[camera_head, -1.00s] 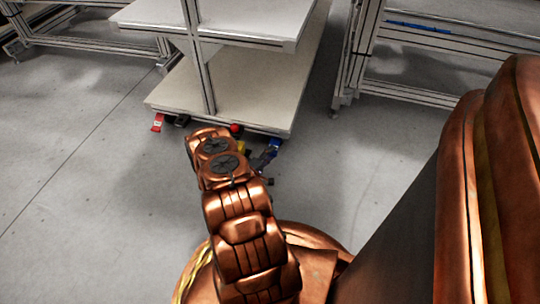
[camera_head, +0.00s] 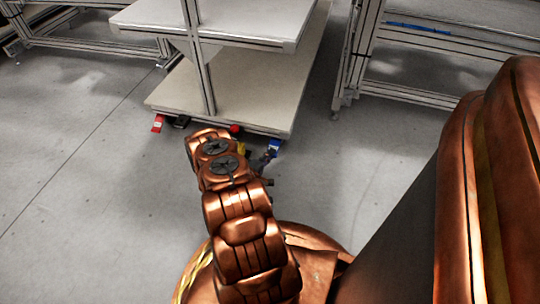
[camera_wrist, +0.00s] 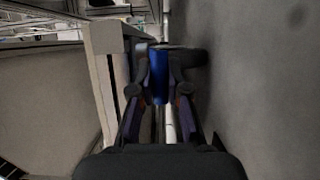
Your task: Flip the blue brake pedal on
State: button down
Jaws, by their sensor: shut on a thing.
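The blue brake pedal (camera_head: 274,145) shows under the front right corner of the white shelf cart (camera_head: 230,85). In the wrist view the blue pedal (camera_wrist: 158,80) lies between the two dark fingers of my gripper (camera_wrist: 160,88). The fingers are shut on it, with their tips close at both sides. In the head view my gripper (camera_head: 264,160) is partly hidden behind my arm and reaches toward the pedal at floor level. I cannot tell the pedal's exact tilt.
A red pedal (camera_head: 158,123) sits under the cart's front left corner, beside a black caster (camera_head: 181,121). A red round part (camera_head: 235,128) shows at the cart's front edge. Metal frame racks (camera_head: 440,60) stand to the right and back left. The grey floor in front is clear.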

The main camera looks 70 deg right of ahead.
jog(key=shift+w+f, duration=0.1)
jog(key=shift+f+h, duration=0.3)
jog(key=shift+f, duration=0.1)
jog(key=shift+d+m, duration=0.15)
jog(key=shift+m, duration=0.15)
jog(key=shift+h, duration=0.3)
jog(key=c, duration=1.1)
grip_release()
jog(key=shift+c, duration=0.2)
